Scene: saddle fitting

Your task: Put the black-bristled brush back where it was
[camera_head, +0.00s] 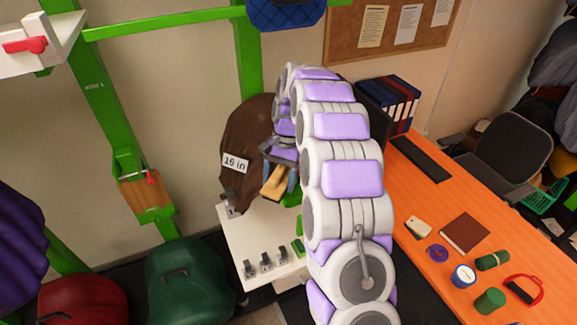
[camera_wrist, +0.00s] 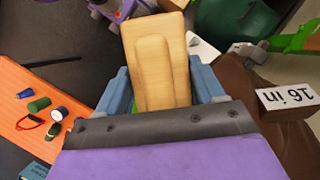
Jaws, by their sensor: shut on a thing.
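My gripper (camera_head: 279,180) is shut on a wooden-backed brush (camera_head: 275,183), held in front of the brown saddle form and above the white shelf. In the wrist view the brush (camera_wrist: 160,60) shows its pale wooden back between the blue fingers. Its bristles are hidden, so I cannot tell their colour. The white shelf (camera_head: 245,231) has several small metal clips (camera_head: 266,261) along its front and a small green item (camera_head: 298,248) at its right, partly beside my arm. My arm hides part of the shelf's right side.
A brown saddle (camera_head: 245,150) labelled 16 in stands behind the gripper. An orange desk (camera_head: 420,190) at right holds a brown book (camera_head: 466,231), a green jar (camera_head: 489,301), a blue-and-white tin (camera_head: 463,276) and a red-handled thing (camera_head: 525,290). Green posts (camera_head: 105,110) stand at left.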

